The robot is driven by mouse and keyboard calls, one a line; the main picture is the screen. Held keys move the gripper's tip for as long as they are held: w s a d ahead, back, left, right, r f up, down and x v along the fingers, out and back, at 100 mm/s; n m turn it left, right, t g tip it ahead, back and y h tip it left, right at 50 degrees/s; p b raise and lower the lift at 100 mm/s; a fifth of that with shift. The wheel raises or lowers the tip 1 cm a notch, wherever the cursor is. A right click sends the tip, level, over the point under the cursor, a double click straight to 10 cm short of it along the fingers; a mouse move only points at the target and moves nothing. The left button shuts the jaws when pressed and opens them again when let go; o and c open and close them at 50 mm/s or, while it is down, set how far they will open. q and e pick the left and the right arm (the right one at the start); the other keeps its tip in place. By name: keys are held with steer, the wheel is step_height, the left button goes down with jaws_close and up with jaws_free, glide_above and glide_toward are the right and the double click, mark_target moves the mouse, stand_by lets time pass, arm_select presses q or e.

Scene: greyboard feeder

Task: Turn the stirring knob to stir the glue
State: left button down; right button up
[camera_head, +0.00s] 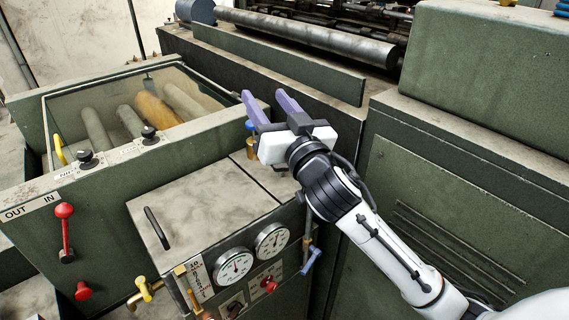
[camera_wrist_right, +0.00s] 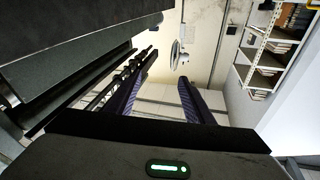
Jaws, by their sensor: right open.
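My right gripper (camera_head: 265,96) is open and empty, its two purple fingers pointing up and away above the machine. In the right wrist view its fingers (camera_wrist_right: 160,90) stand apart with nothing between them. Just beside and partly behind it is a small knob with a blue top and brass body (camera_head: 250,129). Which control is the stirring knob I cannot tell for sure. The grey lidded box (camera_head: 195,215) has a black handle (camera_head: 157,228) on top, two round gauges on its front, a red knob (camera_head: 269,284) and a blue lever (camera_head: 311,259). My left gripper is not in view.
A glass-topped bin (camera_head: 47,125) with rollers lies at the left, with black knobs (camera_head: 149,132) on its rim. A red lever (camera_head: 65,228) and a yellow valve (camera_head: 146,289) stick out in front. Green housings (camera_head: 440,210) flank my right arm.

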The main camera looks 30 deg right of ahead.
mark_target(282, 167)
steer(key=s+d+f+n+g, duration=0.1)
steer(key=s+d+f+g, duration=0.1)
steer(key=s+f+g, duration=0.65)
steer(key=w+f, duration=0.2)
steer(key=w, duration=0.1)
steer(key=w+d+f+t, duration=0.1)
steer(key=w+f, duration=0.2)
steer(key=w+f+t, duration=0.1)
steer(key=w+f, duration=0.2)
steer(key=shift+d, duration=0.4)
steer(key=c, duration=0.8)
steer(key=shift+o, duration=0.2)
steer(key=shift+a+f+m+g+h, duration=0.1)
steer(key=shift+a+m+g+h, duration=0.15)
steer(key=shift+m+h, duration=0.7)
steer(key=shift+m+g+h, duration=0.3)
steer(key=shift+m+h, duration=0.35)
steer(key=shift+h, duration=0.4)
